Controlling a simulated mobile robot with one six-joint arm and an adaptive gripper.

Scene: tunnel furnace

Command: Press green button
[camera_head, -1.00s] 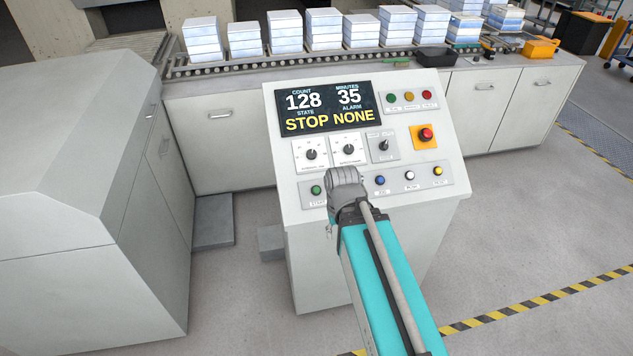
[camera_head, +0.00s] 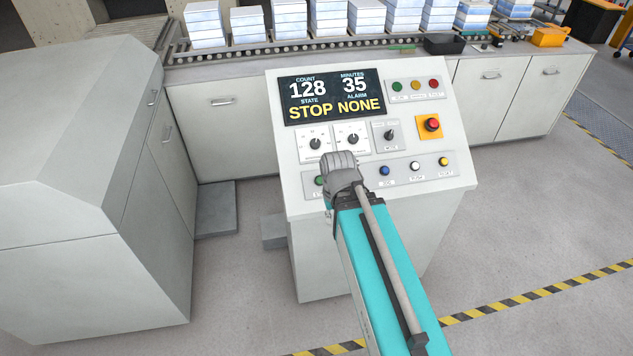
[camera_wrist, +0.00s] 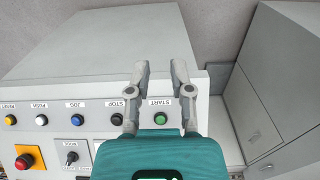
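The green button (camera_wrist: 160,119), labelled START, sits at one end of the lower button row on the console. In the wrist view it shows in the gap between the two fingers of my gripper (camera_wrist: 160,66). The fingers are apart and hold nothing. I cannot tell the distance from the fingertips to the button. In the head view the green button (camera_head: 320,181) is at the left of the row, partly hidden by the grey end of my arm. The fingers are not clearly visible there.
The console (camera_head: 290,185) has a STOP button (camera_wrist: 117,120), a blue button (camera_head: 384,171) and a red emergency button (camera_head: 432,124). Its display (camera_head: 332,97) reads STOP NONE. A green lamp (camera_head: 397,87) is higher up. A large grey cabinet (camera_head: 75,180) stands left.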

